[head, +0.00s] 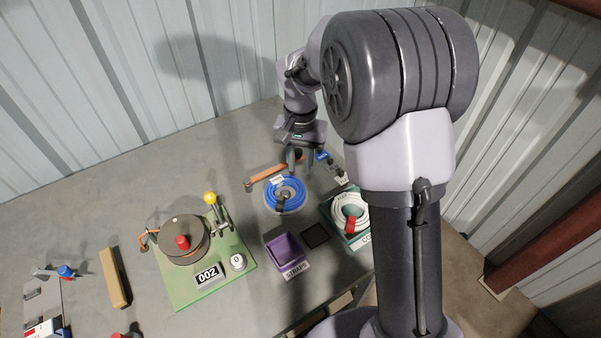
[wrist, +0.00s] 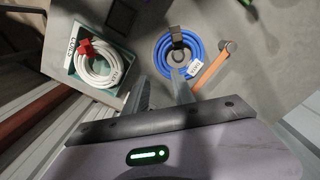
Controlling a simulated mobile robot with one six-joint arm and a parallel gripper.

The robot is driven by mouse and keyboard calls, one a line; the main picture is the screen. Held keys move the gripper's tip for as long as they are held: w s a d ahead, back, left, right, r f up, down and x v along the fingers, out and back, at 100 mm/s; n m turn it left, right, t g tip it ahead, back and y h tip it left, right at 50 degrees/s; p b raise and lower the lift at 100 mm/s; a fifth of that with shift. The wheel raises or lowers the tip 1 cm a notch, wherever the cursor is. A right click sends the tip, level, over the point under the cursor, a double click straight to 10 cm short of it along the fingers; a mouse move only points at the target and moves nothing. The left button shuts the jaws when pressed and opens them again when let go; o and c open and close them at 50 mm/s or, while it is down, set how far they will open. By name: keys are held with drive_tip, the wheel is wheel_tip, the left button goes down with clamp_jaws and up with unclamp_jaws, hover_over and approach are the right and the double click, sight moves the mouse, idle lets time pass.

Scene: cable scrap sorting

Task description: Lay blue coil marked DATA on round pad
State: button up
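The coil appears to rest on the pad. My gripper (head: 298,165) is just behind the coil and above the table. Its fingers (wrist: 164,92) are apart with nothing between them.
An orange-handled hammer (head: 264,174) lies close behind the coil. A green tray (head: 355,242) with a white coil (head: 346,212) stands to its right. A purple bin (head: 284,252) and a dark square (head: 315,236) are in front. A green board (head: 185,293) with a drum stands left.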

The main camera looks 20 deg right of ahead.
drive_tip(key=s+a+r+t, duration=0.1)
drive_tip(key=s+r+t, duration=0.1)
drive_tip(key=s+r, duration=0.8)
drive_tip(key=s+a+r+t+y, duration=0.1)
drive_tip(key=s+r+t, duration=0.1)
drive_tip(key=s, duration=0.5)
drive_tip(key=s+a+r+n+t+y, duration=0.1)
drive_tip(key=s+a+r, duration=0.1)
drive_tip(key=s, duration=0.6)
drive_tip(key=shift+r+t, duration=0.4)
drive_tip(key=shift+r, duration=0.25)
drive_tip(key=shift+s+f, duration=0.1)
drive_tip(key=shift+f, duration=0.05)
drive_tip(key=shift+f+b, duration=0.7)
drive_tip(key=shift+b, duration=0.1)
drive_tip(key=shift+c, duration=0.2)
